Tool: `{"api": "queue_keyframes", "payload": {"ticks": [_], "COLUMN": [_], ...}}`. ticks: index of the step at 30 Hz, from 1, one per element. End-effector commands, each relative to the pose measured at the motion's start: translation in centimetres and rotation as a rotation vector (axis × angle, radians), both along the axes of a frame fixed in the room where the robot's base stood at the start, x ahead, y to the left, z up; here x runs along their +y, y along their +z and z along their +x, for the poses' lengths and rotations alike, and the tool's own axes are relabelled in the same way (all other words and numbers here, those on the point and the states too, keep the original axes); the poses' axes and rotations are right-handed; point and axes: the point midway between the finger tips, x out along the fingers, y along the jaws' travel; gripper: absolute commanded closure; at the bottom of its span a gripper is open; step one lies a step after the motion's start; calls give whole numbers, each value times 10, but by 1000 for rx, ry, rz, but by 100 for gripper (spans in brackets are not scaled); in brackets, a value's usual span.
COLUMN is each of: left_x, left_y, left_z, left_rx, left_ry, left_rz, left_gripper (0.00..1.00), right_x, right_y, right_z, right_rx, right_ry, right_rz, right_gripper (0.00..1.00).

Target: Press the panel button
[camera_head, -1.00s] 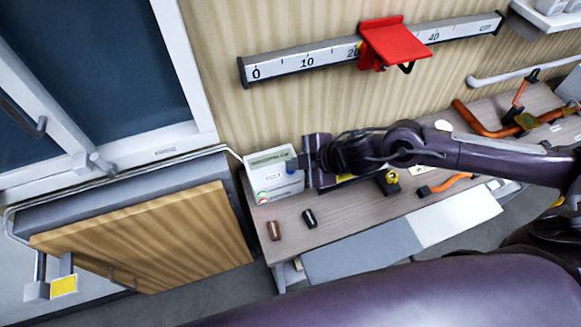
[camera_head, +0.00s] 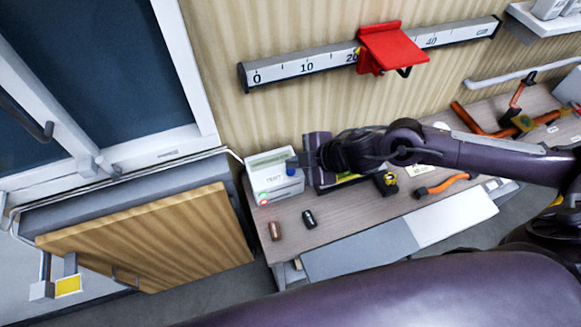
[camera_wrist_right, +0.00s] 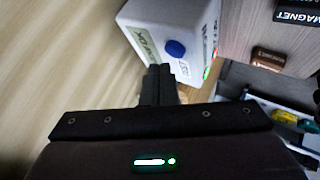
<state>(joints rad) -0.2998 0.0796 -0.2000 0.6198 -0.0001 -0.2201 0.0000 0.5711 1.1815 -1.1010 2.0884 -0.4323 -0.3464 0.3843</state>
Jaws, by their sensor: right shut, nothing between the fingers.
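The panel is a white box (camera_head: 270,184) on the left end of the bench, with a pale display strip on top. Its round blue button (camera_head: 291,168) is on the side facing my right gripper. In the right wrist view, the white box (camera_wrist_right: 185,22) and the blue button (camera_wrist_right: 175,48) show clearly. My right gripper (camera_head: 298,162) is shut and empty. Its fingertips (camera_wrist_right: 160,70) appear just short of the button in the wrist view; I cannot tell whether they touch the box. My left gripper is not in view.
A brown cylinder (camera_head: 275,231) and a black one (camera_head: 309,219) lie on the bench (camera_head: 340,205) in front of the box. A ruled rail (camera_head: 310,67) with a red bracket (camera_head: 391,46) is on the wall above. A wooden door (camera_head: 150,240) is at lower left.

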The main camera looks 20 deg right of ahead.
Motion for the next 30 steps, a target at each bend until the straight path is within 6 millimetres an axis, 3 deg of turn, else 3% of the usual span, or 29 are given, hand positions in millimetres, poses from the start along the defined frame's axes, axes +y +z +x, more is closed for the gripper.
{"api": "queue_keyframes", "payload": {"ticks": [7, 21, 30], "left_x": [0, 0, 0], "left_y": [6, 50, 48], "left_z": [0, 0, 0], "left_rx": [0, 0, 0], "left_ry": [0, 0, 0], "left_rz": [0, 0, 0], "left_gripper": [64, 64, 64], "right_x": [0, 0, 0], "right_y": [6, 51, 50], "right_z": [0, 0, 0], "right_rx": [0, 0, 0], "right_ry": [1, 1, 1], "right_rz": [1, 1, 1], "right_gripper": [100, 100, 100]}}
